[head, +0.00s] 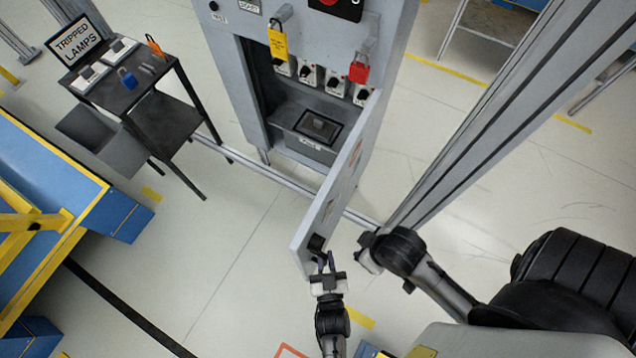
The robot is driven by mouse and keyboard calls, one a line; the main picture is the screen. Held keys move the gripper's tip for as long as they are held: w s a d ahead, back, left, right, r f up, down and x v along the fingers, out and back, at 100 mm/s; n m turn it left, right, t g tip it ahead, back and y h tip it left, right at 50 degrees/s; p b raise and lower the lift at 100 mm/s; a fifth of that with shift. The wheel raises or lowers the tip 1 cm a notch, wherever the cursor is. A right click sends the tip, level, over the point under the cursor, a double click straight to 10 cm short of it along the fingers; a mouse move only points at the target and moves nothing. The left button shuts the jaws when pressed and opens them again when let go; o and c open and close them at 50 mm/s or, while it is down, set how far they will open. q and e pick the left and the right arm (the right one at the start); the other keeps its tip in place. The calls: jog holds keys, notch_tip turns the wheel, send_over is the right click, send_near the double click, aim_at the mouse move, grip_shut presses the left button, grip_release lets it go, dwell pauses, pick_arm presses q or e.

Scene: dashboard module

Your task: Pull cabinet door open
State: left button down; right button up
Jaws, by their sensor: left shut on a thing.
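The grey cabinet (228,70) stands at the upper middle of the head view. Its door (338,195) is swung well open, hinged on the cabinet's right side and sticking out towards me. A black handle (316,243) sits near the door's free edge. My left gripper (324,262) is at that edge, its fingers shut on the handle; the fingers partly hide the grip. My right gripper (366,254) is just right of the door, apart from the handle. I cannot tell its finger opening.
Inside the cabinet are several black switches (308,76) and a dark panel (319,124). A yellow tag (278,42) and a red padlock (359,70) hang on its front. A dark table (125,92) with a "TRIPPED LAMPS" sign stands left. Floor left of the door is clear.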

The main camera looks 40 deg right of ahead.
pick_arm(q)
jog(key=shift+s+d, duration=0.2)
jog(key=shift+s, duration=0.15)
jog(key=c, duration=1.5)
grip_release()
jog(key=o, duration=0.4)
jog(key=shift+w+d, duration=0.1)
jog(key=shift+d, duration=0.05)
jog(key=p+v, duration=0.1)
jog(key=v, duration=1.3)
jog(key=shift+p, duration=0.4)
